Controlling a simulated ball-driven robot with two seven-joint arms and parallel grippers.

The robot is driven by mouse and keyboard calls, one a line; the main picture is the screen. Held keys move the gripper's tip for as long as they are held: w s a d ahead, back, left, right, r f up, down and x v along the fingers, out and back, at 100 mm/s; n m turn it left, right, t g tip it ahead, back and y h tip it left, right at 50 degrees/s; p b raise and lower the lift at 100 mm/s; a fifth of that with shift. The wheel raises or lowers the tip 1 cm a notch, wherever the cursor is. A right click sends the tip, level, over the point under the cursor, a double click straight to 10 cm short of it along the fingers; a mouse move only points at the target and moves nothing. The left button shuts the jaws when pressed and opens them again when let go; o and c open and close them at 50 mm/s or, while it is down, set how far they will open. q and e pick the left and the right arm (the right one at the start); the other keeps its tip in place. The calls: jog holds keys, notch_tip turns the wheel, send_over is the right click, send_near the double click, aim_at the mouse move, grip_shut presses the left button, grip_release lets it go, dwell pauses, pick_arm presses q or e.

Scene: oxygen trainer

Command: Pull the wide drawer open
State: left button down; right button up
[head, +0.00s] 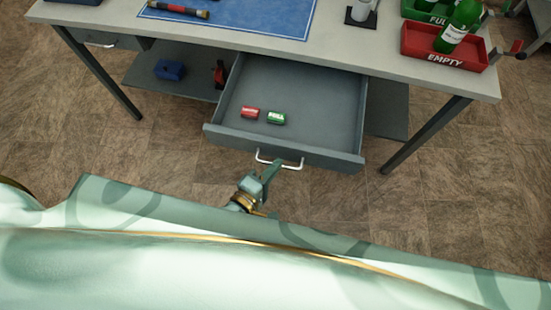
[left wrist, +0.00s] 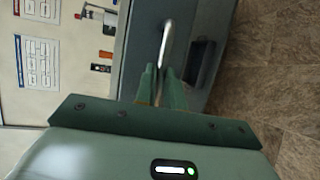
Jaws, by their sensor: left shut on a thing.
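The wide drawer (head: 310,95) stands pulled out from under the workbench, and its inside shows. Its white bar handle (head: 279,158) is on the front panel. In the left wrist view the two green fingers (left wrist: 161,85) close around the lower end of the handle (left wrist: 168,42). A red tag block (head: 250,112) and a green tag block (head: 276,118) lie in the drawer. My right gripper is not in view.
The workbench top (head: 340,58) carries a blue mat (head: 250,14), a dark rod with red bands (head: 175,9), and a red EMPTY tray (head: 430,48) with a green bottle (head: 455,28). A blue item (head: 170,70) lies on the lower shelf. A smaller shut drawer is at left (head: 100,40).

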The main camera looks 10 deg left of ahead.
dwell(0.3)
pick_arm(q)
jog(key=c, duration=1.5)
grip_release()
jog(key=p+v, duration=0.2)
jog(key=v, duration=1.4)
jog(key=shift+s+p, duration=0.2)
jog(key=shift+p, duration=0.2)
jog(key=shift+r, duration=0.1)
